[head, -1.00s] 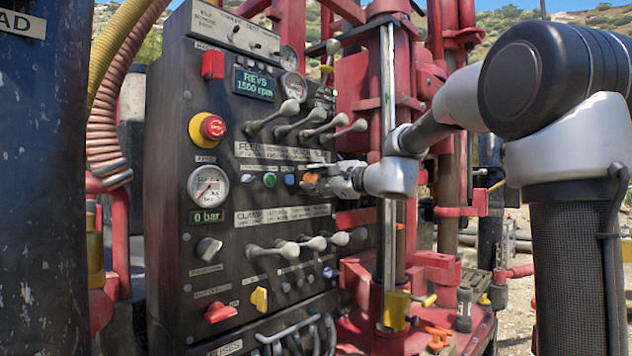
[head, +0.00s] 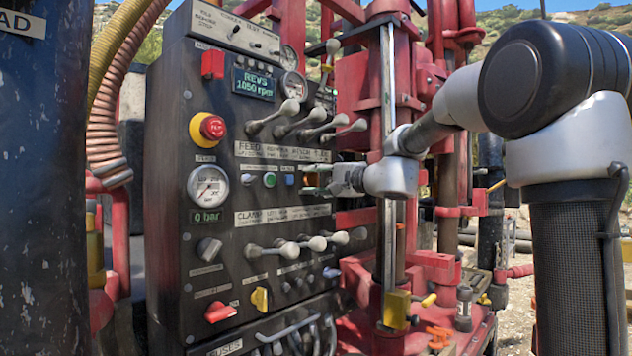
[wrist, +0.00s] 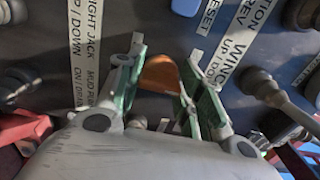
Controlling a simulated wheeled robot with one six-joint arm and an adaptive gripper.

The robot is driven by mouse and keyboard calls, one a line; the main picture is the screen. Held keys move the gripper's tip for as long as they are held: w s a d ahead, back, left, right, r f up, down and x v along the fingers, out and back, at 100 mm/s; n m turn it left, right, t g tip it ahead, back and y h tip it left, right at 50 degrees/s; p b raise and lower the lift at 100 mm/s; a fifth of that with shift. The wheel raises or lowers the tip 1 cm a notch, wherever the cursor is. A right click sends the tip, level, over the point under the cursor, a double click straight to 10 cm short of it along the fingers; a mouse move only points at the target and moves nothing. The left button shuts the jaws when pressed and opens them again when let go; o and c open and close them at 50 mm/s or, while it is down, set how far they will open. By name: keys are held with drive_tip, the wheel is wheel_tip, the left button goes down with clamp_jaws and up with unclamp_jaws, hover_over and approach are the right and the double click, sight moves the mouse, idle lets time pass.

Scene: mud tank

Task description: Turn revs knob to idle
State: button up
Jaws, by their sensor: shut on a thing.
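The revs knob is the orange knob (head: 310,180) on the dark control panel (head: 170,130), right of the green and blue buttons. My gripper (head: 318,180) reaches it from the right and is shut on it. In the wrist view the orange knob (wrist: 160,73) sits between the green-padded fingers of my gripper (wrist: 162,85). The fingers partly cover it, and any pointer mark on it is hidden. The display (head: 254,84) at the panel top reads REVS 1050 rpm.
Grey levers (head: 290,107) stick out above my gripper, and another row of levers (head: 288,248) sits below it. A red emergency button (head: 212,127) and a pressure gauge (head: 208,186) are on the left. A red rig mast (head: 372,85) stands close behind my wrist.

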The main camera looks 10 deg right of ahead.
drive_tip(key=shift+f, duration=0.1)
drive_tip(key=o, duration=1)
drive_tip(key=v, duration=1.2)
